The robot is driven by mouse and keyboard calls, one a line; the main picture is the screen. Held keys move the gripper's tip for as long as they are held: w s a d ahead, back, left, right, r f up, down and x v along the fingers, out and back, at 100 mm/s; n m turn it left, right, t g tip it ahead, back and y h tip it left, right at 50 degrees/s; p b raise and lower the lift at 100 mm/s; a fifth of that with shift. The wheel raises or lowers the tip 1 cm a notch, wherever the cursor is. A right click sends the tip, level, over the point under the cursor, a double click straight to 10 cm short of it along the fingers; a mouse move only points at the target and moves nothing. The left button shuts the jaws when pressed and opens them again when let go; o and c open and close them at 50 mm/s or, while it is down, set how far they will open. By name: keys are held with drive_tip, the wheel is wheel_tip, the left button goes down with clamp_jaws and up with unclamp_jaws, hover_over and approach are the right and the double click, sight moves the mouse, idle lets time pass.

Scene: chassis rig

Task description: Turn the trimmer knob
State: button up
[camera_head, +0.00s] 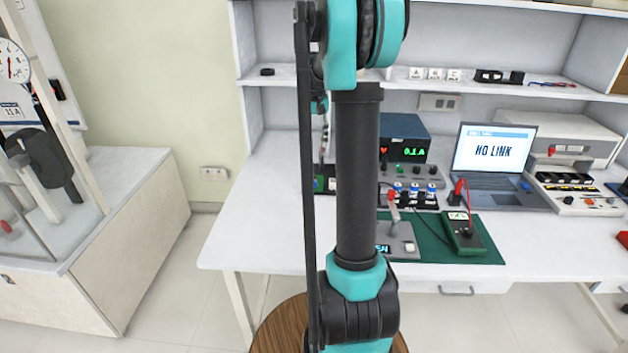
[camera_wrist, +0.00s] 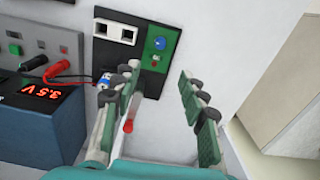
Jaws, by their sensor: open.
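The trimmer knob appears to be the small blue round knob (camera_wrist: 159,43) on a green board in the wrist view. In the head view part of the green board (camera_head: 332,184) shows at the bench's left, partly hidden behind my arm; my gripper is not clearly visible there.
A small red-tipped part (camera_wrist: 128,126) shows near that finger. The bench's left end is clear.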

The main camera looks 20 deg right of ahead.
sight(314, 181)
wheel_tip(314, 181, down, 17)
drive_tip(key=shift+a+r, duration=0.1)
drive_tip(key=shift+r, duration=0.05)
idle(0.4)
clamp_jaws()
